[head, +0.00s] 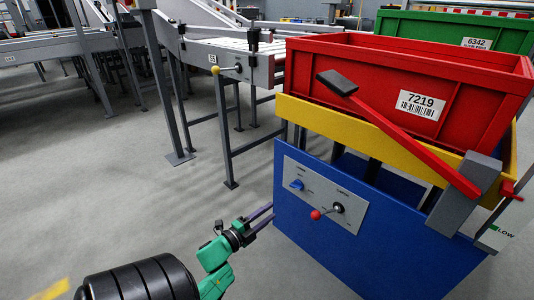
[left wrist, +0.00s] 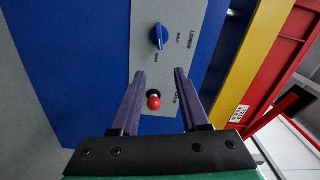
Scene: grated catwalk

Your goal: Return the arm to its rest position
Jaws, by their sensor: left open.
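My left gripper (head: 265,212) has two purple fingers and a green-and-black wrist, low in the head view. It is open and empty, with its fingers pointing at the front of a blue cart. In the left wrist view the gripper (left wrist: 160,73) frames a red ball knob (left wrist: 154,98) on a grey panel (left wrist: 180,62). In the head view the same knob (head: 315,214) is to the right of the fingertips, apart from them. A blue rotary switch (head: 297,185) is on the panel. My right gripper is not in view.
The blue cart (head: 310,245) has a yellow upper frame (head: 320,122) under a red crate (head: 390,78). A red lever (head: 405,135) with a dark grip slants across its front. A green crate (head: 460,28) and conveyors (head: 205,60) stand behind. The grey floor (head: 130,185) at left is clear.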

